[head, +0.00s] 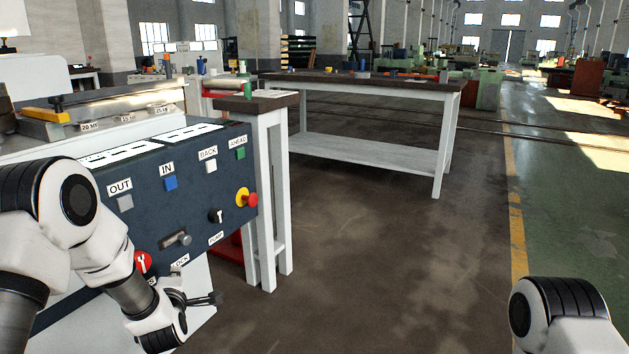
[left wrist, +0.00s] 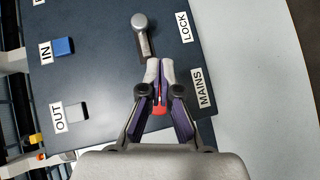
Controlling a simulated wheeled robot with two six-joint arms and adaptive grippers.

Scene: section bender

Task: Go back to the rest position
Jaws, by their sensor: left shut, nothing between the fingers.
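My left gripper (head: 216,298) is low in front of the machine's dark blue control panel (head: 130,205). In the left wrist view its two fingers (left wrist: 160,66) are together with nothing between them. The fingertips appear just below the grey lock lever (left wrist: 143,38), apart from it as far as I can tell. A red part (left wrist: 160,108) shows behind the fingers beside the MAINS label. In the head view the red mains switch (head: 143,262) is above my left gripper. Part of my right arm shows at the bottom right, its gripper outside the picture.
The panel carries IN, OUT, BACK and AHEAD buttons and a red stop button (head: 251,200). A small white stand (head: 270,190) is right of the panel. A long workbench (head: 370,155) stands behind it. The brown floor (head: 400,270) in the middle is clear.

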